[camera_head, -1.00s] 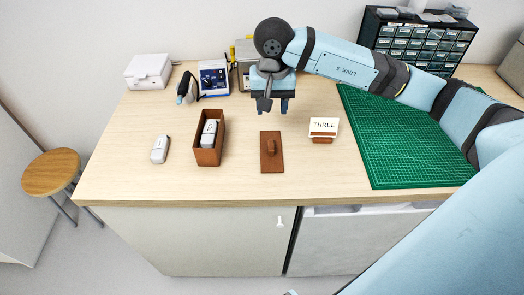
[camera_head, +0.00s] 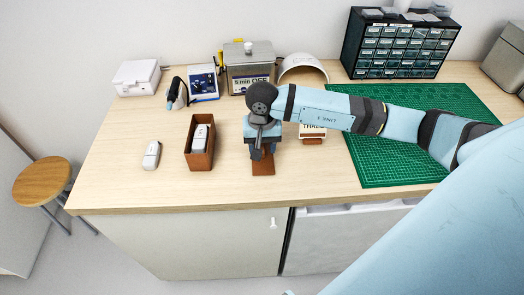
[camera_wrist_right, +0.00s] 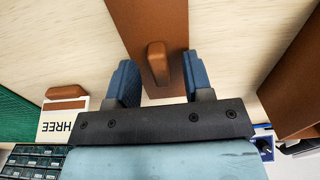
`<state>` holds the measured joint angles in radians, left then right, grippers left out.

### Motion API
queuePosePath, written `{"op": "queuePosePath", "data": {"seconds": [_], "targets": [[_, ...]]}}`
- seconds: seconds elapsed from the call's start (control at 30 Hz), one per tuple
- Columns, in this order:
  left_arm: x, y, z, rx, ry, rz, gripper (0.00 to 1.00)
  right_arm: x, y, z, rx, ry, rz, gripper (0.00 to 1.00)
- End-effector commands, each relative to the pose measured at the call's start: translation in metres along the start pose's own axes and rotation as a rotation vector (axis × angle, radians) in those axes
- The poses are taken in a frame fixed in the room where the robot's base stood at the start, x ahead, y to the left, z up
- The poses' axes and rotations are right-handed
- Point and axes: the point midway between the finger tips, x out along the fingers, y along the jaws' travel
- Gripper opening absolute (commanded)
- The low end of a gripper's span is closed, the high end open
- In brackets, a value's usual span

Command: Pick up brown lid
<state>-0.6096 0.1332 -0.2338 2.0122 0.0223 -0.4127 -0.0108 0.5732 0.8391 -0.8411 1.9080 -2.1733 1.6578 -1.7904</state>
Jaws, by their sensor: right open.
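The brown lid (camera_head: 263,167) lies flat on the bench, mostly hidden under my right gripper in the head view. In the right wrist view the lid (camera_wrist_right: 150,20) shows its raised handle (camera_wrist_right: 158,62). My right gripper (camera_head: 258,153) is above the lid, pointing down. In the right wrist view its two blue fingers (camera_wrist_right: 158,80) are apart, one on each side of the handle, with space between them and it. Whether the fingertips reach handle height is unclear. My left gripper is out of view.
A brown open box (camera_head: 200,155) holding a grey-white device stands left of the lid. Another such device (camera_head: 152,155) lies farther left. A "THREE" card (camera_head: 312,133) stands to the right, beside a green mat (camera_head: 375,165). A metal tank (camera_head: 247,70) stands behind.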

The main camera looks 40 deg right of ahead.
Motion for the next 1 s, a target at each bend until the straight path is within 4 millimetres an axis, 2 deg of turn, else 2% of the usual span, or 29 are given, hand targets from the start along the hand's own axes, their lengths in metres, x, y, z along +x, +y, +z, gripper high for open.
{"op": "queuePosePath", "data": {"seconds": [0.17,0.37,0.77,0.87,1.0], "targets": [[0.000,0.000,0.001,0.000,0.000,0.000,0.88,0.000,0.000,0.000,0.000,0.000,0.000,0.47],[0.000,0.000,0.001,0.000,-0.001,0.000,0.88,0.000,0.000,0.000,0.000,0.000,0.000,0.01],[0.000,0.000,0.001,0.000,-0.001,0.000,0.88,-0.004,0.000,-0.001,0.001,0.001,0.000,0.00],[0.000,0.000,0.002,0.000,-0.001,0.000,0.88,-0.011,0.000,-0.001,0.001,0.001,0.000,0.00],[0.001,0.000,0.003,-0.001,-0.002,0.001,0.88,-0.032,0.000,-0.001,-0.001,0.003,-0.002,0.00]]}}
